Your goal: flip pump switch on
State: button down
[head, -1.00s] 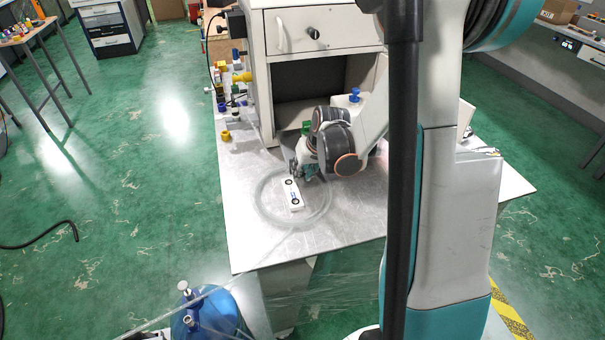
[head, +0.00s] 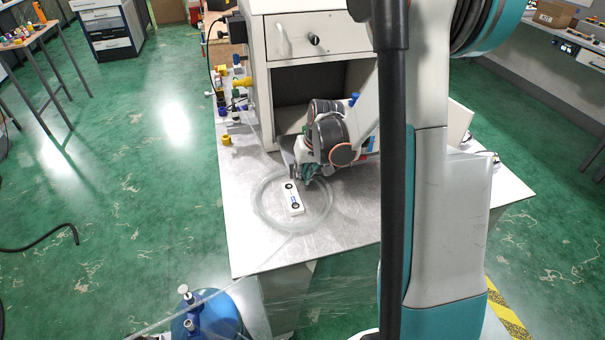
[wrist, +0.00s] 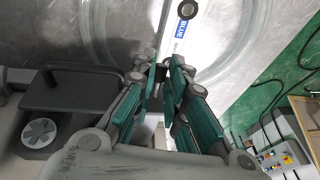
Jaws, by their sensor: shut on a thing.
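A small white box (head: 294,203) with two black round parts and a blue label lies on the metal bench, inside a ring of clear hose. In the wrist view the same box (wrist: 181,35) shows the word BLUE on its label. My gripper (head: 304,180) is low over the bench, at the far end of this box. In the wrist view my gripper (wrist: 163,66) has its teal fingers drawn together at the tips. I cannot make out a marked pump switch.
The clear hose (head: 258,208) coils around the box. A white cabinet (head: 285,90) with a drawer and open bay stands behind my gripper. Coloured fittings line the bench's left side, including a yellow one (head: 226,140). A blue canister (head: 215,318) stands at the front left.

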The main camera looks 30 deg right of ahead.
jog(key=shift+w+d+r+g+y+p, duration=0.1)
jog(key=shift+w+r+g+y+p, duration=0.2)
jog(key=shift+g, duration=0.65)
jog(key=shift+w+d+r+g+y+p, duration=0.15)
jog(key=shift+r+g+y, duration=0.2)
jog(key=shift+g, duration=0.6)
jog(key=shift+a, duration=0.1)
jog(key=c, duration=1.9)
grip_release()
jog(key=shift+r, duration=0.1)
notch_tip(320, 180, up, 12)
jog(key=d, duration=0.2)
jog(key=shift+w+f, duration=0.25)
jog(key=shift+w, duration=0.1)
jog(key=shift+d, duration=0.1)
